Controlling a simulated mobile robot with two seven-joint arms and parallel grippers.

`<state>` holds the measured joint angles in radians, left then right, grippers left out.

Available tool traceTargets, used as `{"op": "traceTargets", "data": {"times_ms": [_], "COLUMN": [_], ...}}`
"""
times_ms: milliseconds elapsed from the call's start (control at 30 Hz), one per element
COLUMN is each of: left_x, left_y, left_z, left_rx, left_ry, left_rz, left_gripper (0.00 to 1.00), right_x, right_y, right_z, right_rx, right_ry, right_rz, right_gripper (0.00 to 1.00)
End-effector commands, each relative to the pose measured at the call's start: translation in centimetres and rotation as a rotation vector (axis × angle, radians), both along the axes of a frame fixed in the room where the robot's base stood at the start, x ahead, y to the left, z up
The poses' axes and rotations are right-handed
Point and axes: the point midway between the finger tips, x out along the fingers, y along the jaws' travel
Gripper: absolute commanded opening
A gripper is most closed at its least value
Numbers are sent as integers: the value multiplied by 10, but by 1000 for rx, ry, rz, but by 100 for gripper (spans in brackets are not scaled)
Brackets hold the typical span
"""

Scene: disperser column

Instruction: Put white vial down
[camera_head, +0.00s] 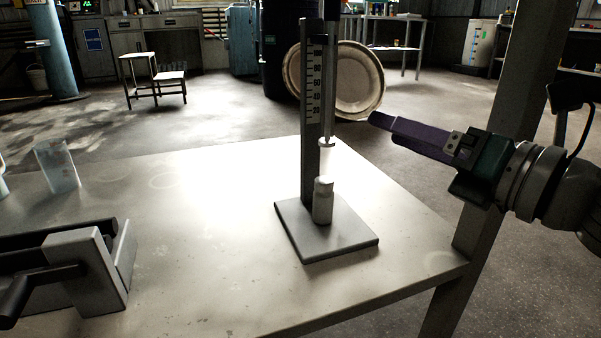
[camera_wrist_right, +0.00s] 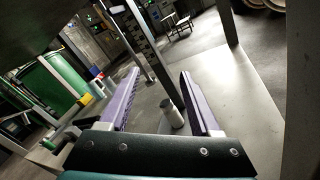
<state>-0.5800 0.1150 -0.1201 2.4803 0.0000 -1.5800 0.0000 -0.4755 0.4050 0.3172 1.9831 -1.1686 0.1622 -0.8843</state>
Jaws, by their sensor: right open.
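The white vial (camera_head: 323,201) stands upright on the flat base plate (camera_head: 340,240) of the disperser column, under the thin vertical shaft (camera_head: 327,142). The vial also shows in the right wrist view (camera_wrist_right: 171,112), beyond and between the purple fingers. My right gripper (camera_head: 384,120) is to the right of the column, higher than the vial and apart from it. In the right wrist view its fingers (camera_wrist_right: 160,85) are spread wide with nothing between them. My left gripper is not in either view.
The column post (camera_head: 312,120) with its scale rises behind the vial. A clear beaker (camera_head: 57,166) and a grey device with a dark handle (camera_head: 90,270) stand on the table's left. The table (camera_head: 200,230) is bare between them and the plate. A table-side upright (camera_head: 500,130) is near my right arm.

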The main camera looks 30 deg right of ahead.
Motion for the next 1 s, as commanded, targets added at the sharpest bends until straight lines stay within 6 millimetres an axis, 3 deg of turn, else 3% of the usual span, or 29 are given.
{"op": "traceTargets", "data": {"times_ms": [133, 267, 367, 500, 600, 733, 833, 1000], "left_x": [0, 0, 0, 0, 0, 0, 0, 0], "left_y": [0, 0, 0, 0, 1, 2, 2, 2], "left_z": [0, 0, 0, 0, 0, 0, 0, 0], "left_rx": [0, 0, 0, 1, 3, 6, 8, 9], "left_ry": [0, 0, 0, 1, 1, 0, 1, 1], "left_rz": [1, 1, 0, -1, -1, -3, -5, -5], "left_gripper": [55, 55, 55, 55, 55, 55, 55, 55], "right_x": [-9, -29, -53, -96, -129, -163, -177, -182], "right_y": [-17, -22, -7, 42, 83, 123, 138, 143], "right_z": [2, -30, -68, -118, -139, -149, -150, -151], "right_rx": [543, 1011, 1345, 1727, 1894, 1990, 2013, 2017], "right_ry": [-41, 0, 82, 272, 425, 583, 651, 671], "right_rz": [-256, -495, -693, -994, -1190, -1375, -1447, -1474], "right_gripper": [64, 64, 64, 64, 64, 64, 64, 64]}}
